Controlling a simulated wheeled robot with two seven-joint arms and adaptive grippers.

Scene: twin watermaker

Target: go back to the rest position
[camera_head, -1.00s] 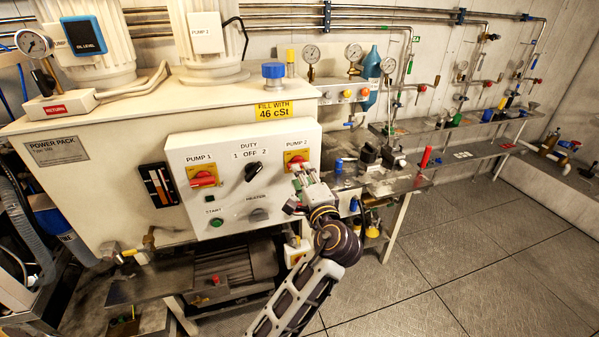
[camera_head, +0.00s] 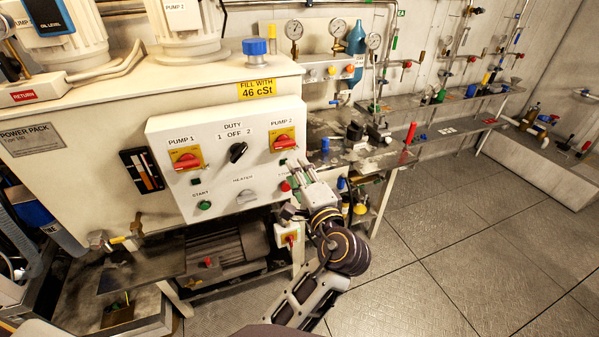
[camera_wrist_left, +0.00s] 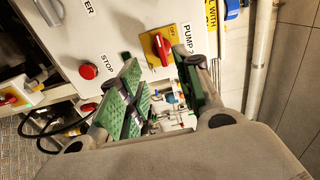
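My left gripper (camera_head: 297,170) is in front of the lower right of the white control panel (camera_head: 165,132), below the PUMP 2 switch (camera_head: 284,141) and beside the red stop button (camera_head: 285,186). In the left wrist view its two green-padded fingers (camera_wrist_left: 164,88) stand apart with nothing between them. That view also shows the red PUMP 2 switch (camera_wrist_left: 160,46) beyond the fingers and the stop button (camera_wrist_left: 88,71) to their left. The gripper looks clear of the switch. My right gripper is in neither view.
The panel also carries the PUMP 1 switch (camera_head: 187,160), the DUTY knob (camera_head: 238,152), the HEATER knob (camera_head: 246,197) and the green start button (camera_head: 205,206). A bench (camera_head: 440,138) with gauges and valves runs along the back wall. Open floor (camera_head: 440,235) lies to the right.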

